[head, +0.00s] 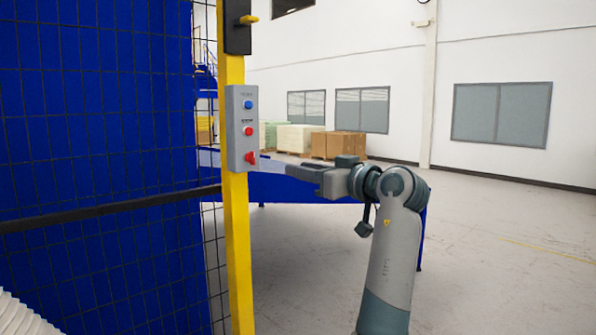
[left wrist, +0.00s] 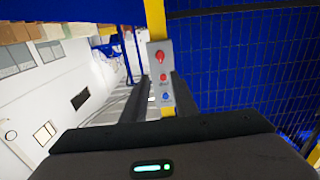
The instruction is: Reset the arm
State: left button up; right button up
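A grey control box (head: 242,128) is fixed to a yellow post in the head view. It has a blue button at the top, a red button in the middle and a red switch at the bottom. My left gripper (head: 292,170) is just right of the box, level with its lower part, pointing at it with a small gap. In the left wrist view the box (left wrist: 162,78) shows upside down between the two dark fingers (left wrist: 161,98), which stand apart with nothing held. My right gripper is in neither view.
The yellow post (head: 238,250) carries a blue panelled mesh fence (head: 100,120) on its left. A blue table (head: 290,188) stands behind my left arm. Pallets with boxes (head: 338,145) stand far back by the white wall. Open floor lies to the right.

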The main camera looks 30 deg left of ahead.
pick_arm(q)
jog(key=shift+f, duration=0.1)
dwell(0.4)
